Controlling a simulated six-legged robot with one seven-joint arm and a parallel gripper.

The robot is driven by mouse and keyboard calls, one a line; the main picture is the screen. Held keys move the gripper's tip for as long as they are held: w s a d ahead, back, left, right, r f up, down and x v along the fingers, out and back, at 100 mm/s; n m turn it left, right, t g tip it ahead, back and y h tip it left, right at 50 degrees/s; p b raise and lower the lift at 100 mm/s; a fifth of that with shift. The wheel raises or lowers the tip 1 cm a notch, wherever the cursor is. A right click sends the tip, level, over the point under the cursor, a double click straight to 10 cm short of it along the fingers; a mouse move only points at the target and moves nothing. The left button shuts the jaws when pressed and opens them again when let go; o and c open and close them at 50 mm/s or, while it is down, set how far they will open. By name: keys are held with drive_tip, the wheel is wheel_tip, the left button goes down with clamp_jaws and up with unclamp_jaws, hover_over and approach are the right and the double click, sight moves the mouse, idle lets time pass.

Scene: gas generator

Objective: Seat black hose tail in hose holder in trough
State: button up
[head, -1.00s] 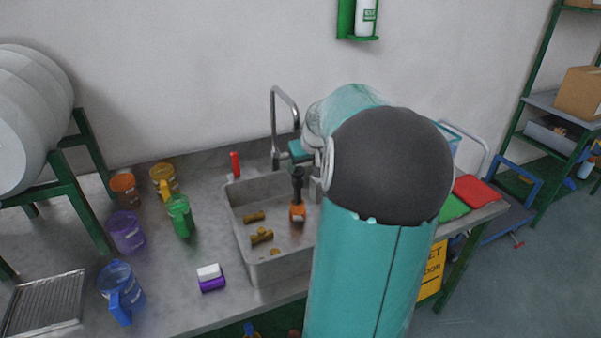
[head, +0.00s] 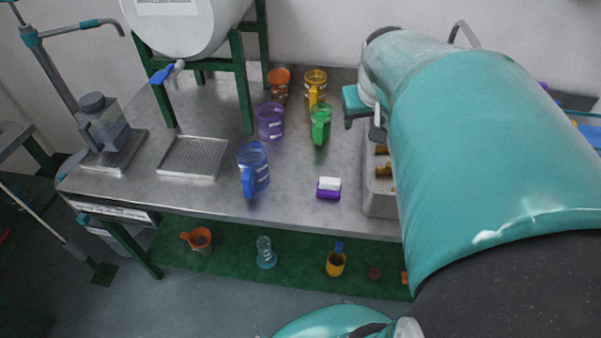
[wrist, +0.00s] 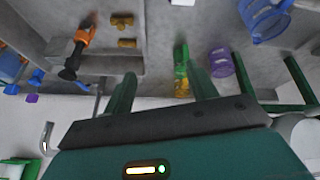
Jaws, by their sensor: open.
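A black and orange piece (wrist: 80,48) lies in the sink trough in the wrist view, black end toward the bottom left and orange end toward the top. I cannot tell whether it is the hose tail, its holder, or both together. The metal trough (head: 378,204) is mostly hidden behind my arm in the head view; its floor shows in the wrist view (wrist: 105,65). My gripper (wrist: 160,85) is open, with two green fingers well apart and nothing between them. It is to the right of the black and orange piece in the wrist view, apart from it.
Several brass fittings (wrist: 122,20) lie in the trough. Green (head: 320,124), yellow (head: 315,84), purple (head: 270,121) and blue (head: 253,170) jugs stand on the bench left of it. A white and purple block (head: 329,188) lies at the bench front. A tank (head: 190,28) stands on a green frame.

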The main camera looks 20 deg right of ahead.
drive_tip(key=s+a+n+y, duration=0.1)
drive_tip(key=s+a, duration=0.5)
drive_tip(key=a, duration=0.3)
drive_tip(key=s+a+f+n+t+y, duration=0.1)
drive_tip(key=s+a, duration=0.5)
drive_tip(key=a, duration=0.3)
drive_tip(key=shift+n, duration=0.4)
